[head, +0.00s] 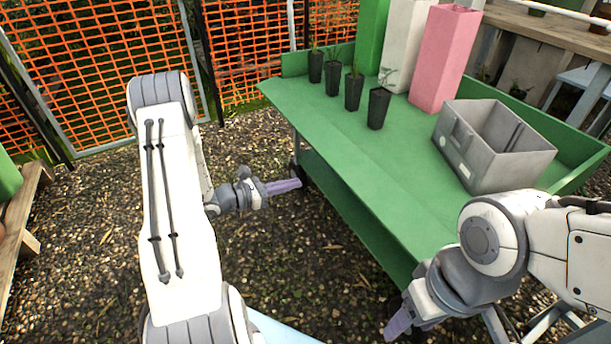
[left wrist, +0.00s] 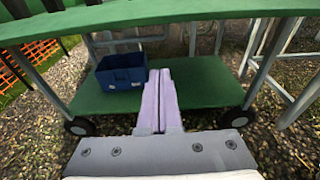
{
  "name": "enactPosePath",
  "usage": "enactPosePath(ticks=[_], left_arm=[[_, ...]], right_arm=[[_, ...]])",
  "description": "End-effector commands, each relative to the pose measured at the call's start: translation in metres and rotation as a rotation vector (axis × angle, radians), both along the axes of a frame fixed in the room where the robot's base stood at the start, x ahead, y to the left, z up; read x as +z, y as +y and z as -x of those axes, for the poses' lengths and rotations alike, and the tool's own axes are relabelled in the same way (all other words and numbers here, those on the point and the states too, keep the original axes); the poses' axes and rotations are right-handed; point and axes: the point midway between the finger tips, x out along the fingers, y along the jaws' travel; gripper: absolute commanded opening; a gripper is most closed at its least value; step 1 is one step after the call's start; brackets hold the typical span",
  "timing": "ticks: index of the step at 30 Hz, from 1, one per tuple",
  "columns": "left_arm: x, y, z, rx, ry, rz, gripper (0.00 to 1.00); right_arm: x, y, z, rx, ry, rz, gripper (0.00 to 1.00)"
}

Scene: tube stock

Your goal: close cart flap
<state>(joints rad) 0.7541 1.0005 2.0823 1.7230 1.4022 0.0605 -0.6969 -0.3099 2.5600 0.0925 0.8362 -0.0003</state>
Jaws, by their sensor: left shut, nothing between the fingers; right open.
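The green cart (head: 330,120) stands at the centre right, with a raised rim along its back and right. Its near long side has no raised rim; I cannot tell for certain which part is the flap. A green band (left wrist: 150,18) of the cart crosses the top of the left wrist view, above the lower shelf (left wrist: 205,82). My left gripper (head: 296,184) is shut and empty, beside the cart's near left side and below its top. Its purple fingers (left wrist: 160,74) point towards the lower shelf. My right gripper (head: 398,322) is open, low beside the cart's near right end.
Several black plant pots (head: 378,108) stand on the cart top, with green, white and pink (head: 445,58) tall boxes behind. A grey bin (head: 490,150) sits at its right. A blue crate (left wrist: 121,72) lies on the lower shelf. Gravel before the cart is clear.

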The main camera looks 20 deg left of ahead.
Motion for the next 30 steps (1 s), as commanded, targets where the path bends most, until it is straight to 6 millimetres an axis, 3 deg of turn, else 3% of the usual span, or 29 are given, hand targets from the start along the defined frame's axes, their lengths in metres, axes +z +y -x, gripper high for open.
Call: enactPosePath(ticks=[13, 21, 30], left_arm=[[-0.018, -0.059, -0.070, -0.013, -0.001, -0.003, 0.00], [0.019, -0.054, -0.066, -0.008, -0.002, -0.004, 0.00], [0.025, -0.052, -0.064, -0.007, 0.001, -0.002, 0.00]], right_arm=[[-0.030, 0.000, 0.000, 0.000, 0.000, 0.000, 0.60], [-0.033, 0.000, 0.000, 0.000, 0.000, 0.000, 0.60], [-0.033, 0.000, 0.000, 0.000, 0.000, 0.000, 0.60]])
